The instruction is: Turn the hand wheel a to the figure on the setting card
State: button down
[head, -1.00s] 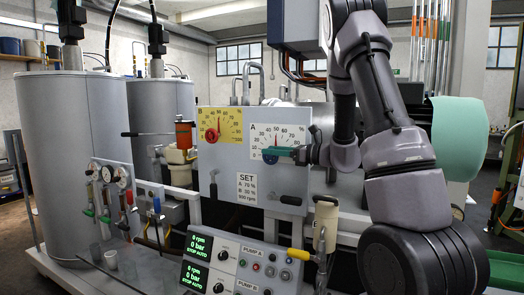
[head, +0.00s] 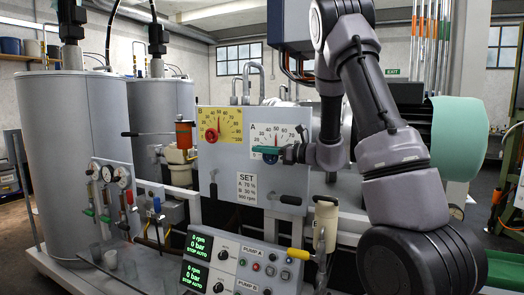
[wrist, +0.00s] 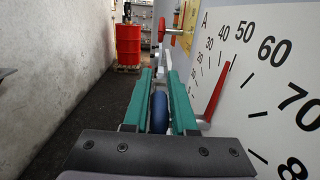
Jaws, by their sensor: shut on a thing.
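Hand wheel a is blue and sits on dial A (head: 293,133); in the wrist view the wheel (wrist: 159,112) shows edge-on between my gripper's green fingers. My gripper (head: 268,150) reaches in from the right and is shut on the wheel; in the head view the fingers hide most of it. In the wrist view the red pointer (wrist: 217,92) of dial A points close to 50. The setting card (head: 247,188) below the dials reads A 70 % and B 30 %.
Yellow dial B (head: 232,124) with its red hand wheel (head: 211,135) is left of dial A. Black handles stick out from the panel's lower part. The pump console (head: 240,262) stands below. A red drum (wrist: 129,45) stands farther off in the wrist view.

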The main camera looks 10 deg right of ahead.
jog(key=shift+s+d+r+t+y, duration=0.15)
jog(key=shift+d+t+y, duration=0.15)
jog(key=shift+t+y, duration=0.5)
jog(key=shift+s+d+r+t+y, duration=0.2)
jog(key=shift+r+t+y, duration=0.15)
jog(key=shift+t+y, duration=0.45)
jog(key=c, duration=0.7)
grip_release()
jog(key=shift+r, duration=0.1)
notch_tip(320, 180, up, 10)
jog(key=shift+f, duration=0.1)
